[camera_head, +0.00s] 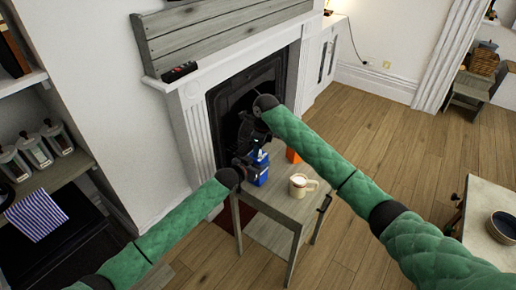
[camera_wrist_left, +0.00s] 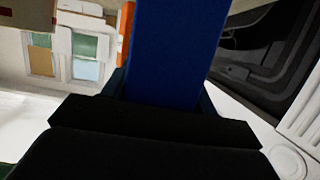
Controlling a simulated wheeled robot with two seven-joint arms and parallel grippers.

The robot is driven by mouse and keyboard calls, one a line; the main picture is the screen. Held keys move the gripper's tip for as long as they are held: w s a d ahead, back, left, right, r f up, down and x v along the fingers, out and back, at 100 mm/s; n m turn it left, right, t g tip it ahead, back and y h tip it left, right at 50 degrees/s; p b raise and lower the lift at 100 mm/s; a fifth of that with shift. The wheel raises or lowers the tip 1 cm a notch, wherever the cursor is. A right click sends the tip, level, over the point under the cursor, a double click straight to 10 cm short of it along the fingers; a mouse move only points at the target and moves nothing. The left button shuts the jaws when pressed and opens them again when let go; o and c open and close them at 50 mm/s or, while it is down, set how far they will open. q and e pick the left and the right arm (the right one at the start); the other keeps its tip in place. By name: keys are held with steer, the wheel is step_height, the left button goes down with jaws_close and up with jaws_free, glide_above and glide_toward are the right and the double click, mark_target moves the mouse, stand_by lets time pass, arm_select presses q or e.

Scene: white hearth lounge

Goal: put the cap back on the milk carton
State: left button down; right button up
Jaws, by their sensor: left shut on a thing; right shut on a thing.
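The blue milk carton (camera_head: 260,174) is upright at the small grey table (camera_head: 285,206). My left gripper (camera_head: 249,168) is shut on the carton from the left. In the left wrist view, the carton (camera_wrist_left: 168,55) fills the space between my gripper's dark fingers (camera_wrist_left: 160,108). My right gripper (camera_head: 252,140) is shut just above the carton's top, pointing down and left. The small thing in it, likely the cap, is hidden by the dark fingers. The carton's opening cannot be made out.
A cream mug (camera_head: 300,186) with a pale drink stands to the carton's right. An orange item (camera_head: 293,155) stands behind them, partly hidden by my right arm. The white fireplace (camera_head: 197,128) is close behind the table. Wooden floor is open to the right.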

steer(key=m, duration=0.3)
steer(key=shift+a, duration=0.2)
steer(key=shift+d+m+t, duration=0.15)
steer(key=shift+m+t, duration=0.15)
steer(key=shift+m, duration=0.6)
steer(key=o, duration=0.9)
steer(key=shift+o, duration=0.2)
steer(key=shift+r, duration=0.1)
steer(key=shift+r, duration=2.15)
steer(key=shift+c, duration=0.4)
